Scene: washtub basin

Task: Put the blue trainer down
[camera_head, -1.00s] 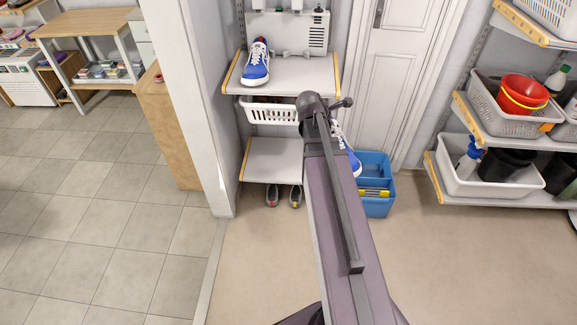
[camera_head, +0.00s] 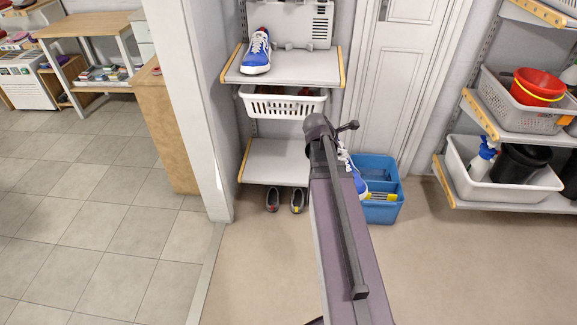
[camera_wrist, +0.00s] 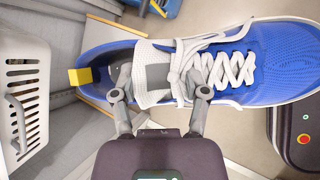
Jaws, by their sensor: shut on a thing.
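My gripper (camera_wrist: 162,82) is shut on a blue trainer (camera_wrist: 285,55) with white laces and a white sole, held at its tongue and collar in the wrist view. The toe points right there and a yellow tab marks the heel. In the head view my arm hides most of this trainer; a blue and white part (camera_head: 359,184) shows right of the arm, in front of a blue crate. A matching blue trainer (camera_head: 256,54) stands upright on the upper grey shelf (camera_head: 300,69), toe toward me.
A white basket (camera_head: 283,104) hangs under the upper shelf; it also shows in the wrist view (camera_wrist: 30,95). The lower shelf (camera_head: 272,164) looks bare where visible. Dark shoes (camera_head: 272,200) stand on the floor below. The blue crate (camera_head: 383,209) stands right of my arm.

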